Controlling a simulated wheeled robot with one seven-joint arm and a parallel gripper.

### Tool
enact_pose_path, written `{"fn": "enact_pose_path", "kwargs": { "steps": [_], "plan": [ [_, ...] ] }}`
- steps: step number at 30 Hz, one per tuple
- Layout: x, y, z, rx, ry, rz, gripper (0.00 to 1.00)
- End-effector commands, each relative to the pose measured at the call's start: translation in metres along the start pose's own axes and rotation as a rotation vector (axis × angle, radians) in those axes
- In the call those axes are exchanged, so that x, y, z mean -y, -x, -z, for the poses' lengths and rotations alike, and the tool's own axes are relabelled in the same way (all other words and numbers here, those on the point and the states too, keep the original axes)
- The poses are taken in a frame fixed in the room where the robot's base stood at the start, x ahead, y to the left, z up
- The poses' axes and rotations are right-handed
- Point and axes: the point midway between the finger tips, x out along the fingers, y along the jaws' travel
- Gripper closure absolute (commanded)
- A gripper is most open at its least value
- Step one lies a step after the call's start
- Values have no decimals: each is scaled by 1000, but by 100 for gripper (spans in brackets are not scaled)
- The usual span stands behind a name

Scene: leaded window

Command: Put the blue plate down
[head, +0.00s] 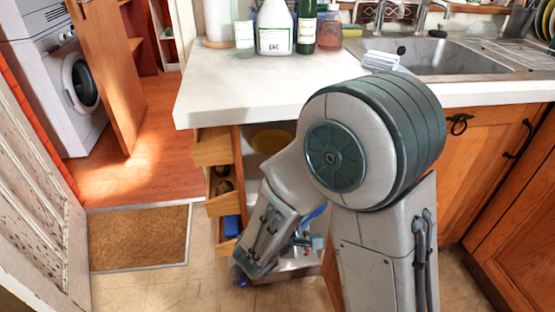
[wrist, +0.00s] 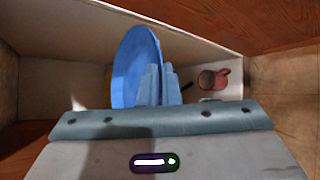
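The blue plate (wrist: 132,62) stands tilted nearly on edge in the wrist view. The two pale blue-grey fingers of my gripper (wrist: 161,82) close over its near right edge, and the plate appears pinched between them. A pale, box-like drawer or compartment is behind and below the plate. Whether the plate touches its floor cannot be told. In the head view, a blue edge (head: 314,214), likely the plate, shows beside my forearm. My arm hides most of the plate and the gripper there.
A red mug (wrist: 214,79) lies to the right of the plate. A yellow round item (head: 272,140) shows inside the cabinet. Open wooden drawers (head: 213,148) stick out under the white counter (head: 240,80), left of my arm. A brown doormat (head: 138,238) lies on the floor.

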Motion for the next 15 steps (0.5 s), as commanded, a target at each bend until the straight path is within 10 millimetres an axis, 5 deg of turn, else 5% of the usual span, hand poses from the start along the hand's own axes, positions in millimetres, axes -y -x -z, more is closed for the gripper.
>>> {"fn": "enact_pose_path", "kwargs": {
  "steps": [15],
  "plan": [
    [-73,-78,52,5,-5,0,100]
  ]
}}
